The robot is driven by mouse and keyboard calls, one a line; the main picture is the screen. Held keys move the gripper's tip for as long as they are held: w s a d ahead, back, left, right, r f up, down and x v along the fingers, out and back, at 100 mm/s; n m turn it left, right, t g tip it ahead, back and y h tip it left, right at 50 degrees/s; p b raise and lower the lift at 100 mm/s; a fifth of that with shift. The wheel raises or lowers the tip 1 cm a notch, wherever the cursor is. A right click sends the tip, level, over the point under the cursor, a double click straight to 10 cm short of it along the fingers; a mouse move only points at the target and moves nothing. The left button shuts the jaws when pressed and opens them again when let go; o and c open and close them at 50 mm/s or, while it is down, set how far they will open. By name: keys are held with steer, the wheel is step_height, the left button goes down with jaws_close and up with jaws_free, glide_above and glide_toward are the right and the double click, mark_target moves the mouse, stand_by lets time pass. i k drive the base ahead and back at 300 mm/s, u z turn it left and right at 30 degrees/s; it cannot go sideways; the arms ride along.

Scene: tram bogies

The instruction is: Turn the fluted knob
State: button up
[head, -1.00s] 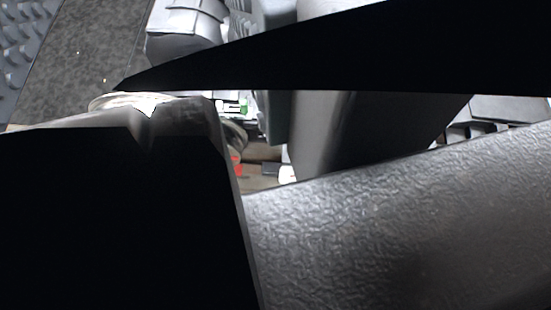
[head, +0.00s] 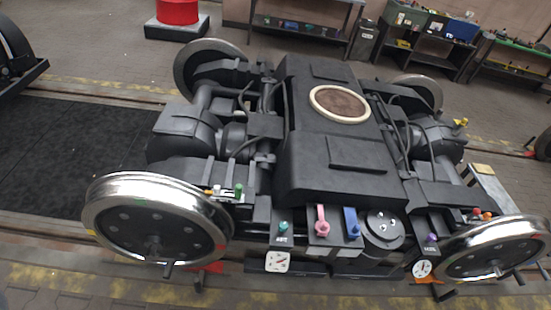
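Several small controls sit along the near side of a dark tram bogie (head: 335,165). A teal knob (head: 283,228) stands on a small labelled plate left of centre. A purple knob (head: 431,238) stands on a similar plate at the right. Both are too small to tell which is fluted. Between them are a pink lever (head: 322,222) and a blue lever (head: 352,222), both upright. A small green piece (head: 238,190) and a white one stand by the left wheel. My gripper is not in view, and nothing touches these controls in this view.
Large steel wheels (head: 155,215) and (head: 495,250) flank the near side. White gauges (head: 277,262) and (head: 422,269) hang below the plates. A round black cover (head: 384,228) sits beside the blue lever. Benches with bins (head: 405,15) stand behind. The floor in front is clear.

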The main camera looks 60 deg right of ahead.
mark_target(284, 226)
steer(key=z, duration=0.35)
steer(key=i, duration=1.25)
steer(key=z, duration=0.6)
steer(key=i, duration=0.35)
steer(key=z, duration=0.15)
